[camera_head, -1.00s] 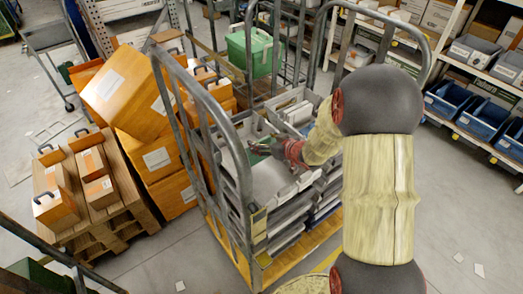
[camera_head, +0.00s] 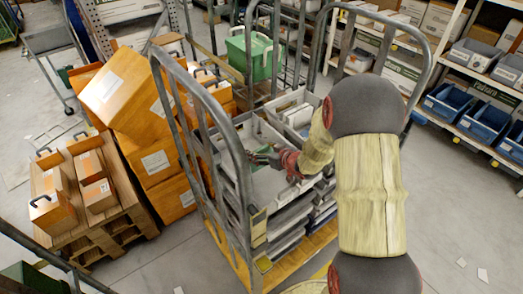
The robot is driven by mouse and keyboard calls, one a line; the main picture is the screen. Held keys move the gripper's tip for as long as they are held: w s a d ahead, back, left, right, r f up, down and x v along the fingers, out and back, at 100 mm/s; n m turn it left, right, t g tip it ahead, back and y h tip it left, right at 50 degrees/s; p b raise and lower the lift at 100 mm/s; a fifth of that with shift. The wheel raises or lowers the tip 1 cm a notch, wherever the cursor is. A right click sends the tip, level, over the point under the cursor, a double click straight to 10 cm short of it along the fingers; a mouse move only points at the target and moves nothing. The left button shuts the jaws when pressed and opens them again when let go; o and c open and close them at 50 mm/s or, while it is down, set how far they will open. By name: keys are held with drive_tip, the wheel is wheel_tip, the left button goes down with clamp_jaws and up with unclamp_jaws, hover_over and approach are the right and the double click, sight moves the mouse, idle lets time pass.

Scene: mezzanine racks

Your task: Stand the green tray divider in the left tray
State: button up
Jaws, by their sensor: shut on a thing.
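The green tray divider (camera_head: 259,163) shows as a small green patch at the tip of my gripper (camera_head: 264,157). My gripper is shut on it, and its fingers partly hide it. The divider is over or inside a grey tray (camera_head: 268,187) on top of the near stack in the metal cart. I cannot tell whether it touches the tray's floor or how upright it is. A second grey tray (camera_head: 278,108) holding white papers lies behind it; my arm covers part of the stack's right side.
The cart's tubular side frame (camera_head: 240,165) rises close on the left of the tray. Orange boxes (camera_head: 158,158) are piled beyond it. A green crate (camera_head: 262,55) stands behind the cart. Blue bins (camera_head: 483,122) fill shelves at right; the floor at front right is mostly clear.

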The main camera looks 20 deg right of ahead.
drive_tip(key=shift+f, duration=0.25)
drive_tip(key=o, duration=1.6)
drive_tip(key=shift+r, duration=0.35)
drive_tip(key=p+v, duration=0.3)
drive_tip(key=v, duration=0.9)
drive_tip(key=shift+r+p, duration=0.25)
drive_tip(key=shift+p, duration=0.05)
